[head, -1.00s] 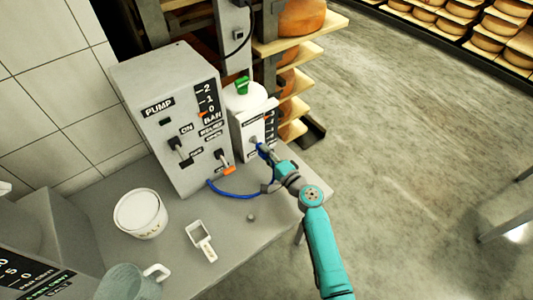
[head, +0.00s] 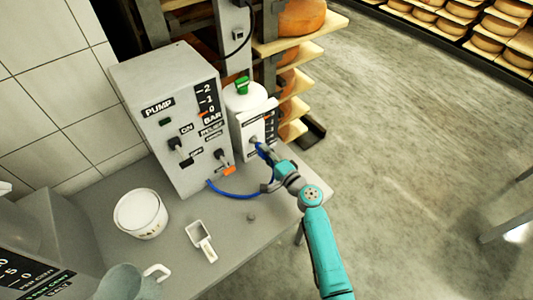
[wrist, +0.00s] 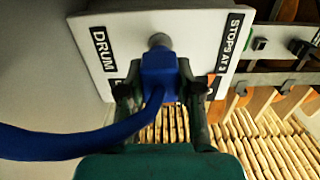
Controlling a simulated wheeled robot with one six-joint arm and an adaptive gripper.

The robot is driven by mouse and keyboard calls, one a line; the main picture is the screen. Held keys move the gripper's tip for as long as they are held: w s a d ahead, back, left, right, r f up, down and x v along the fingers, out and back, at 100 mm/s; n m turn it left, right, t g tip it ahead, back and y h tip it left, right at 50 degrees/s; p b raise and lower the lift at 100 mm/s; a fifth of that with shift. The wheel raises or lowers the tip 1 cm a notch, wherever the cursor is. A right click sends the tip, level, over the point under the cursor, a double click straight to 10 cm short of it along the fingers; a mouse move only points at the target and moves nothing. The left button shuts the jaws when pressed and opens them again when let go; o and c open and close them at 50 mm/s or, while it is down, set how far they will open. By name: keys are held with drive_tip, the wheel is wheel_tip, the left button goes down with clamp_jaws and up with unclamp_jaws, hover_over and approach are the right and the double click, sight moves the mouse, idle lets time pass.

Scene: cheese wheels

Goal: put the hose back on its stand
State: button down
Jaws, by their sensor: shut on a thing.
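The blue hose (head: 236,195) runs in a curve from the lower front of the pump box (head: 160,120) to my gripper (head: 262,151). In the wrist view, my gripper (wrist: 160,88) is shut on the hose's blue end block (wrist: 159,72), one finger on each side. The block sits at a grey round fitting (wrist: 159,41) on the white front of the drum unit (wrist: 195,32). I cannot tell whether it is seated on the fitting or only touching it. The drum unit (head: 245,108) has a green-topped lid. I cannot make out a separate hose stand.
A salt tub (head: 140,213), a white scoop (head: 201,240) and a jug (head: 125,283) stand on the grey bench (head: 245,240). Shelves with cheese wheels (head: 300,17) rise behind the drum unit. The floor to the right is open.

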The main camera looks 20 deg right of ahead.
drive_tip(key=shift+x, duration=1.45)
drive_tip(key=c, duration=0.7)
unclamp_jaws()
drive_tip(key=shift+s, duration=0.15)
drive_tip(key=v, duration=1.1)
drive_tip(key=shift+s, duration=0.35)
drive_tip(key=shift+d, duration=0.2)
